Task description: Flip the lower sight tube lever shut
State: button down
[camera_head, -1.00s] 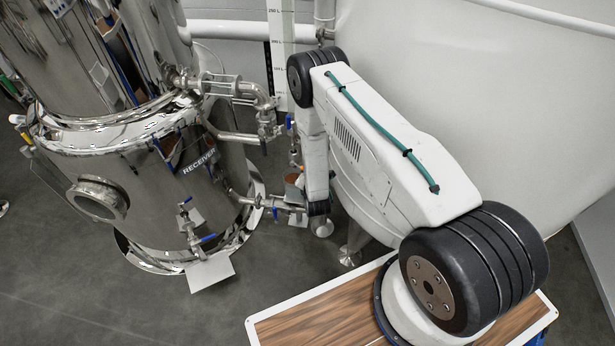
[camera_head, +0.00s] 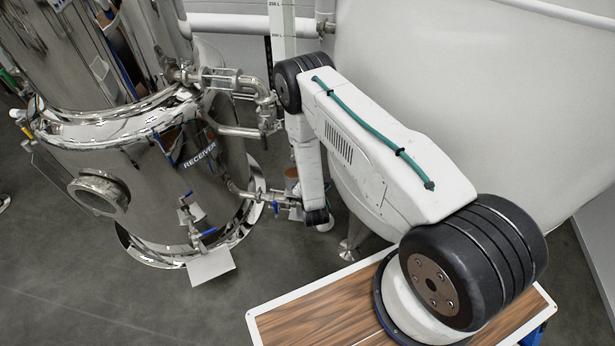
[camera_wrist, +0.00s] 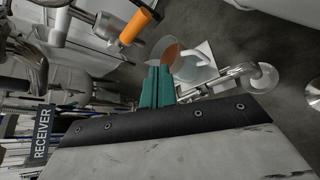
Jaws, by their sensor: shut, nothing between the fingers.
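An orange-handled lever (camera_wrist: 134,26) on a metal fitting shows at the top of the wrist view; it looks like the sight tube's lower lever, though the tube itself is not clear there. My gripper (camera_wrist: 158,72) has its teal fingers together and empty, below and slightly right of the orange handle, with a visible gap in the picture. In the head view the upper part of the graduated sight tube (camera_head: 282,35) stands behind my arm. My arm hides the tube's lower end, its lever and my gripper there.
The steel receiver tank (camera_head: 160,185) stands left, its pipe (camera_head: 238,130) reaching toward my arm. A blue-handled valve (camera_head: 276,207) sits on a lower pipe. A large white tank (camera_head: 450,90) is behind my arm.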

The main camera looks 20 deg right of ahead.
jog(key=s+r, duration=0.1)
jog(key=s+a, duration=0.1)
jog(key=s+a+r, duration=0.1)
jog(key=shift+s+a+r, duration=0.25)
jog(key=shift+s+r, duration=0.1)
jog(key=shift+s, duration=0.05)
